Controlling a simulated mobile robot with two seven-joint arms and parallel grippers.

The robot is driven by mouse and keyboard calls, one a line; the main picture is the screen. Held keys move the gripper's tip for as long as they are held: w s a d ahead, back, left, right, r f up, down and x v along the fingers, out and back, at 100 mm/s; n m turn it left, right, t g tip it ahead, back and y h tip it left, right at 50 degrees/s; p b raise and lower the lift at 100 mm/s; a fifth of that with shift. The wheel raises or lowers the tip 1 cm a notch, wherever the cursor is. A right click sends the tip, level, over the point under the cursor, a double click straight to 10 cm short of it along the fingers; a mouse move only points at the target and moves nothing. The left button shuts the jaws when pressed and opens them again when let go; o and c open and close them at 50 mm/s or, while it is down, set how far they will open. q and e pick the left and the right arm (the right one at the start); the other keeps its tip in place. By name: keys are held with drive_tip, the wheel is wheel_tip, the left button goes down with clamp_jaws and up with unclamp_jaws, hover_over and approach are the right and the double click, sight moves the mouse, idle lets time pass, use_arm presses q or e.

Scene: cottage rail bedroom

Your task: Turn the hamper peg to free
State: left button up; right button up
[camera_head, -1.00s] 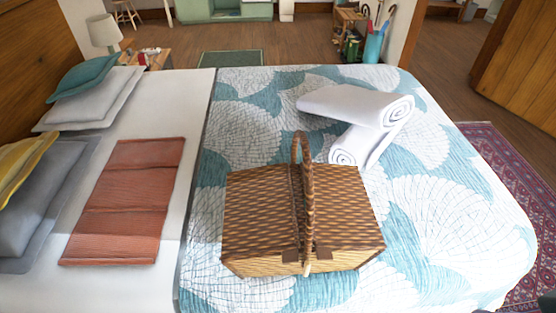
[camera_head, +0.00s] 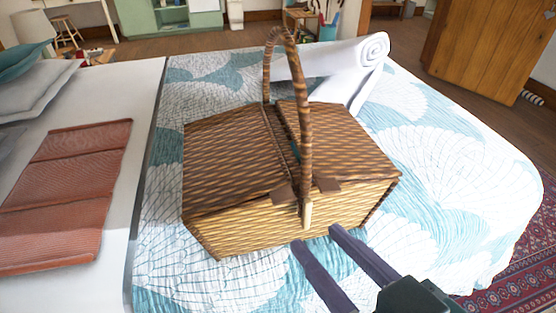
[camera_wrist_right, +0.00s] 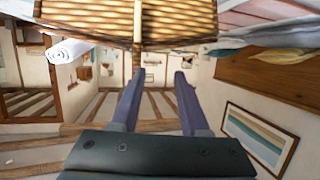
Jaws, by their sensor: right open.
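The wicker hamper (camera_head: 260,228) stands on the bed with its lids down and its handle (camera_head: 305,110) upright. In the upside-down right wrist view, the hamper (camera_wrist_right: 190,20) and the peg (camera_wrist_right: 138,22) show above the open fingers (camera_wrist_right: 160,73). The peg appears apart from the fingers. My left gripper is out of view.
The patterned quilt (camera_head: 450,180) is clear to the right of the hamper.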

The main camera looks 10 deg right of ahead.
sight(309, 211)
wheel_tip(309, 211, down, 7)
drive_tip(key=d+m+t+h+b, duration=0.2)
drive_tip(key=t+h+b, duration=0.15)
drive_tip(key=b, duration=0.35)
drive_tip(key=shift+y, duration=0.25)
drive_tip(key=w, duration=0.8)
drive_tip(key=shift+w+a, duration=0.15)
drive_tip(key=shift+w, duration=0.15)
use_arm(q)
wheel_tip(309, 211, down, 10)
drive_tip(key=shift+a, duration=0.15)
use_arm(e)
drive_tip(key=c, duration=0.4)
clamp_jaws()
